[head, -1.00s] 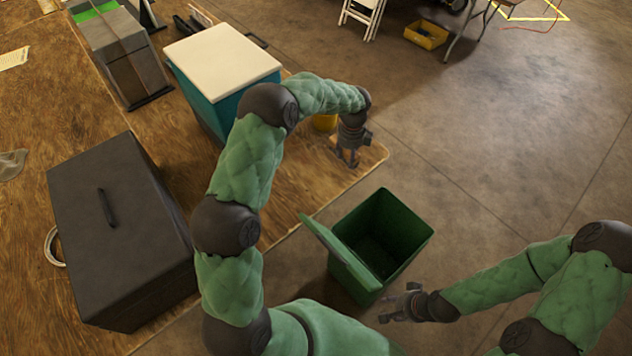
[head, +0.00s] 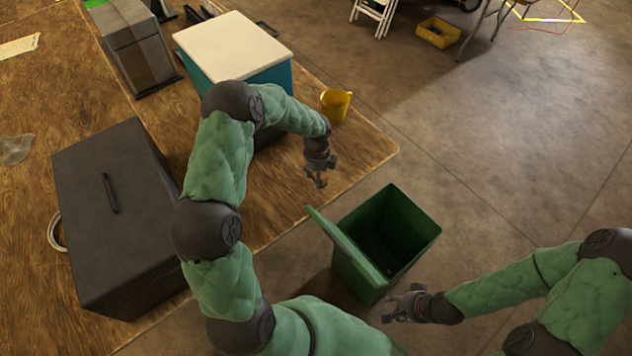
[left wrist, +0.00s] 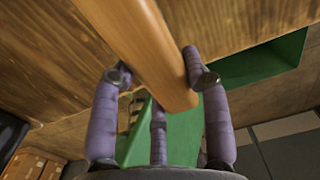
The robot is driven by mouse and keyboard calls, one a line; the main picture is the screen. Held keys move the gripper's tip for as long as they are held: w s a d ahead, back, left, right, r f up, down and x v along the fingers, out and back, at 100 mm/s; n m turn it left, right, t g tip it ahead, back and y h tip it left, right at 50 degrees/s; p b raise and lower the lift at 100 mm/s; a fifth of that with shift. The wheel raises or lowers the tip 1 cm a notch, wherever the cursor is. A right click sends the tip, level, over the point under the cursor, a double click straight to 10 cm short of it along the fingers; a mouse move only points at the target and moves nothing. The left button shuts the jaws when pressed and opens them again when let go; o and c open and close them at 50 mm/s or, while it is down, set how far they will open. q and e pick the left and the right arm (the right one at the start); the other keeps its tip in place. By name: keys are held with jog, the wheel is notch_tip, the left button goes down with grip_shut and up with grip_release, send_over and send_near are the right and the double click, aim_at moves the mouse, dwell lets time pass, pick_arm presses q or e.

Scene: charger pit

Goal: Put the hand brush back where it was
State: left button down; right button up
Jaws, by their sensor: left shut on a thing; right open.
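The handle runs up out of that picture; no bristles show. In the head view the brush is too small to make out at the gripper. My right gripper (head: 403,306) is open and empty, low beside the green bin.
The open green bin (head: 428,238) stands on the floor, its lid (head: 345,245) tilted up. On the table (head: 370,148) are a yellow mug (head: 336,104), a teal box with white lid (head: 232,47), a dark case (head: 120,200) and a grey box (head: 138,52). The table's right corner is bare.

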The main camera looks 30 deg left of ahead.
pick_arm(q)
jog(key=shift+s+a+f+b, duration=0.1)
jog(key=shift+f+b, duration=0.4)
jog(key=shift+f, duration=1.2)
jog(key=shift+f, duration=0.1)
jog(key=c, duration=0.6)
grip_release()
notch_tip(320, 180, up, 12)
jog(key=p, duration=0.3)
